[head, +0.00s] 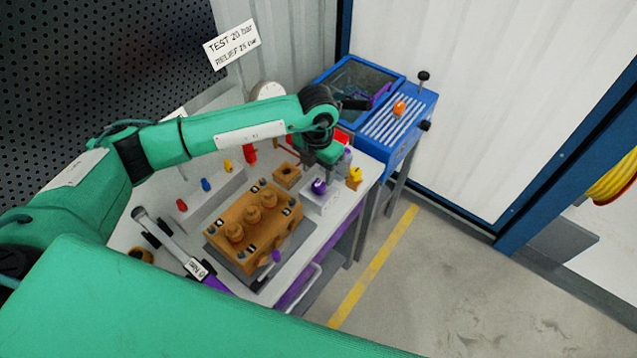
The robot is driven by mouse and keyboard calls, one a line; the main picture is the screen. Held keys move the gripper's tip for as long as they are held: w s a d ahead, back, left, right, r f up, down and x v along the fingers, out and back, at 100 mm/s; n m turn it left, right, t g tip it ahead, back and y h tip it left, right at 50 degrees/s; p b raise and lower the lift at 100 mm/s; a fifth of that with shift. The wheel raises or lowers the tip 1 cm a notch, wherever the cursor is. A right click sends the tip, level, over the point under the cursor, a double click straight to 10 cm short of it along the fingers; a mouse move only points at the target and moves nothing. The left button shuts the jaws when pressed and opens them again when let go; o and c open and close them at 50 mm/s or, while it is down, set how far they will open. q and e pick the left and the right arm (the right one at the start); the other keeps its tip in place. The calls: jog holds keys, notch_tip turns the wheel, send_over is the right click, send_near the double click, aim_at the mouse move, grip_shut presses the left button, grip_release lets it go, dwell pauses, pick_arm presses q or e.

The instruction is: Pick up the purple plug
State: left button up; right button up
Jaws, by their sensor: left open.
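A purple plug (319,187), a small round-topped piece, sits on a white block (326,202) near the right end of the bench. My left arm reaches in from the left and its wrist bends down over this spot. My left gripper (327,167) is open and points down just above and slightly right of the purple plug. The wrist hides part of the gripper, and I cannot tell whether a fingertip touches the plug. My right gripper is not in view.
An orange pump block (254,225) stands on a dark mat left of the plug. A yellow piece (355,175) is close on the right. A blue-framed station (394,150) stands behind, with a purple item (381,94) in it. The floor right of the bench is clear.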

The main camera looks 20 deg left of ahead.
aim_at(319, 183)
pick_arm(q)
jog(key=shift+w+f+p, duration=0.15)
jog(key=shift+f+p, duration=0.4)
jog(key=shift+f, duration=0.25)
jog(key=f+p, duration=0.2)
jog(key=f, duration=0.1)
jog(key=shift+w+f, duration=0.15)
jog(key=shift+w, duration=0.2)
jog(key=shift+f, duration=0.55)
jog(key=shift+c, duration=1.3)
jog(key=c, duration=0.7)
jog(key=shift+c, duration=0.7)
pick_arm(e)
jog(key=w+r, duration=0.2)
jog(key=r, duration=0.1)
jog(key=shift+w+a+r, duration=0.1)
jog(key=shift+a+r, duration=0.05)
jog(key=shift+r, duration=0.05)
